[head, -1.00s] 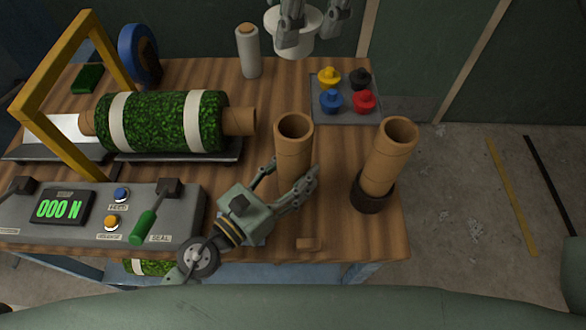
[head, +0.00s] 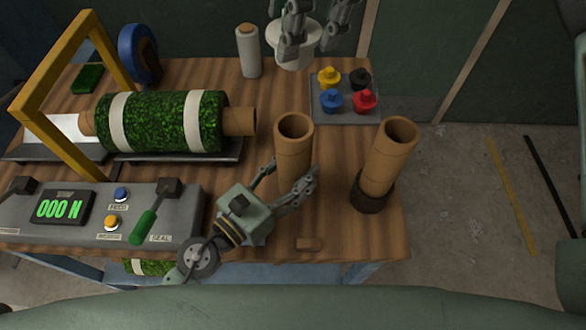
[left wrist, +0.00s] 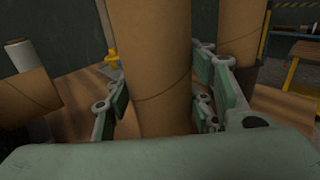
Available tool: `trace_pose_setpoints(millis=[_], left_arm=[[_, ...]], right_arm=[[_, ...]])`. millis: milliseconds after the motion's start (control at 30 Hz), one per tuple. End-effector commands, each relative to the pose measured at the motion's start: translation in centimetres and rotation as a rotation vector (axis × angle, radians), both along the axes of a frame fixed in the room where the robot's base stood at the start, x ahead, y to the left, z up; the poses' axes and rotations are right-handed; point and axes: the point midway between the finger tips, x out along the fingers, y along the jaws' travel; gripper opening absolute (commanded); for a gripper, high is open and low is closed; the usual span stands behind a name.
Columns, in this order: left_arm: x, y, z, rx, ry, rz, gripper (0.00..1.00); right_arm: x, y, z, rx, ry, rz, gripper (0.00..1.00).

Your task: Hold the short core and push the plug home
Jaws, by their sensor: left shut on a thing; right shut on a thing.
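A brown cardboard core (head: 294,135) stands upright near the front of the table, its open top showing. My left gripper (head: 285,185) is shut around its lower part. In the left wrist view the core (left wrist: 155,60) rises between the fingers. My right gripper (head: 315,25) is at the top edge of the head view, beyond the core's top and above the table's back edge. It is shut on a white round piece (head: 290,52), partly covered by its fingers. This piece is apart from the core; I cannot tell its full shape.
Another core (head: 391,155) leans slightly in a dark holder (head: 371,194) to the right. A grey tray (head: 318,116) holds yellow, black, blue and red knobbed pieces. A turf roll (head: 160,122) lies under a yellow frame (head: 55,50). A control panel (head: 85,225) reads 000 N.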

Motion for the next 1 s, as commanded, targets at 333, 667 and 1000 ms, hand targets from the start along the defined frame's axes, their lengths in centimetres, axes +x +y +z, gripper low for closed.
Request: trace_pose_setpoints(millis=[333,667,1000], left_arm=[[0.0,0.0,0.0,0.0,0.0,0.0,0.16],[0.0,0.0,0.0,0.0,0.0,0.0,0.16],[0.0,0.0,0.0,0.0,0.0,0.0,0.16]], right_arm=[[0.0,0.0,-2.2,0.0,0.001,0.001,0.18],[0.0,0.0,-4.1,0.001,0.0,0.0,0.18],[0.0,0.0,-6.2,0.0,0.001,0.001,0.18]])
